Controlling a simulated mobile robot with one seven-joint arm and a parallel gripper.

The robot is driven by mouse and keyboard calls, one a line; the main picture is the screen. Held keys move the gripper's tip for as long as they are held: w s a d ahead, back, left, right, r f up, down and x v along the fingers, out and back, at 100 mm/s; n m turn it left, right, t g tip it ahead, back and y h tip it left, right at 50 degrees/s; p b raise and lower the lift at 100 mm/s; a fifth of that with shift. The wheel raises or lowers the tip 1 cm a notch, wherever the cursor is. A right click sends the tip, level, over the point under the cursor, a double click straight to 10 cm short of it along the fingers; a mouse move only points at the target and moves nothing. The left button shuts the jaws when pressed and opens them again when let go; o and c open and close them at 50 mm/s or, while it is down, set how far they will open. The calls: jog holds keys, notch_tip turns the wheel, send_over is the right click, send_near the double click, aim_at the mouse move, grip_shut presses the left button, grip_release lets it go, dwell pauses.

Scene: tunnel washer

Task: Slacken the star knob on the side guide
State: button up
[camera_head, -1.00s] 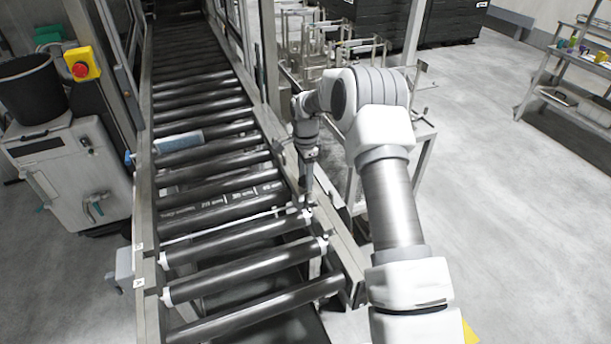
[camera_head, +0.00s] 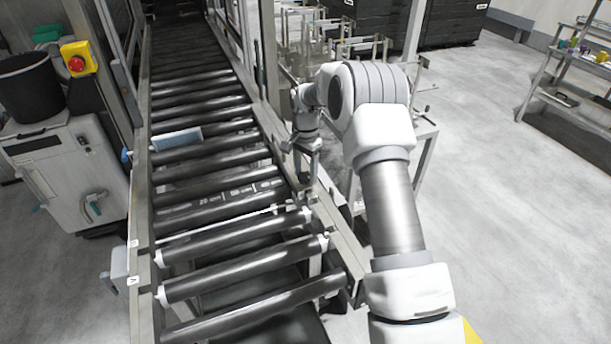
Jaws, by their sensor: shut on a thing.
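My gripper (camera_head: 306,194) points down at the right-hand rail of the roller conveyor, its fingers shut. What they hold is small and mostly hidden by the fingers; it sits where the star knob would be, but its shape cannot be made out. The side guide (camera_head: 327,219) appears to be the metal rail along the conveyor's right edge, partly covered by my wrist and fingers.
Dark rollers (camera_head: 235,238) fill the conveyor left of my gripper. A pale blue piece (camera_head: 178,138) lies across them farther up. A metal stand (camera_head: 424,150) is close behind my arm. A grey cabinet (camera_head: 65,175) stands at the left. Open floor (camera_head: 520,230) is at the right.

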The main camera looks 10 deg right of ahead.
aim_at(306, 175)
jog(key=n+b, duration=0.1)
jog(key=n, duration=0.4)
jog(key=shift+n+b, duration=0.3)
jog(key=n, duration=0.5)
jog(key=shift+b, duration=0.35)
jog(key=shift+n, duration=0.4)
jog(key=o, duration=1.4)
jog(key=shift+c, duration=0.2)
jog(key=shift+r, duration=0.15)
notch_tip(306, 175, up, 17)
jog(key=shift+r, duration=0.15)
